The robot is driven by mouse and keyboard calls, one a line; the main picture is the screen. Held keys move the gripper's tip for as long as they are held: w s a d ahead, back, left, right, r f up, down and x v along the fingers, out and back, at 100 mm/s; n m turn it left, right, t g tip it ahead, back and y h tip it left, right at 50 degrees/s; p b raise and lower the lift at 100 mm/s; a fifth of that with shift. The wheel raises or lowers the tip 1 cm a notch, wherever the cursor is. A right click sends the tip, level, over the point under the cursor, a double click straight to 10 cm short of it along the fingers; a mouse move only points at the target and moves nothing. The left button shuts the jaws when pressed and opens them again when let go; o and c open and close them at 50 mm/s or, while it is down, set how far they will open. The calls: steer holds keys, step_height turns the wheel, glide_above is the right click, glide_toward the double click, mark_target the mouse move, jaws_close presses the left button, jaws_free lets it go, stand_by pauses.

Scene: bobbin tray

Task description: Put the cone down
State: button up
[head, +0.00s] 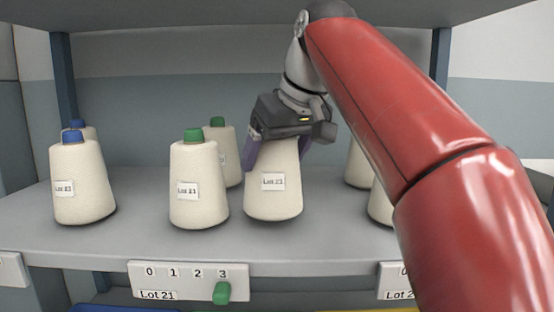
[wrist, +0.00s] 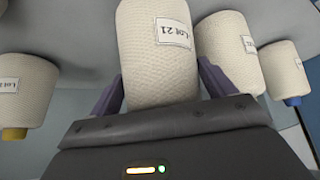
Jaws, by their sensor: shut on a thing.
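My gripper (head: 276,150) is shut on a cream yarn cone (head: 273,195) labelled Lot 21, with its purple fingers on both sides of the upper part. The cone is nearly upright, low over the shelf (head: 330,235); I cannot tell whether its base touches. Its top is hidden by the gripper. In the wrist view the held cone (wrist: 155,70) fills the middle between the fingers. Two green-capped cones stand to its left, a front one (head: 199,190) labelled Lot 21 and one behind (head: 229,160).
Blue-capped cones (head: 82,185) stand at the far left. More cones (head: 380,205) stand right, partly behind my arm; a yellow-capped one (wrist: 22,90) shows in the wrist view. A Lot 21 plate (head: 188,282) on the shelf edge has its green slider (head: 221,293) under 3.

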steer(key=shift+f, duration=0.6)
steer(key=shift+f, duration=0.15)
steer(key=o, duration=1.1)
steer(key=shift+f+b, duration=0.15)
steer(key=shift+b, duration=0.2)
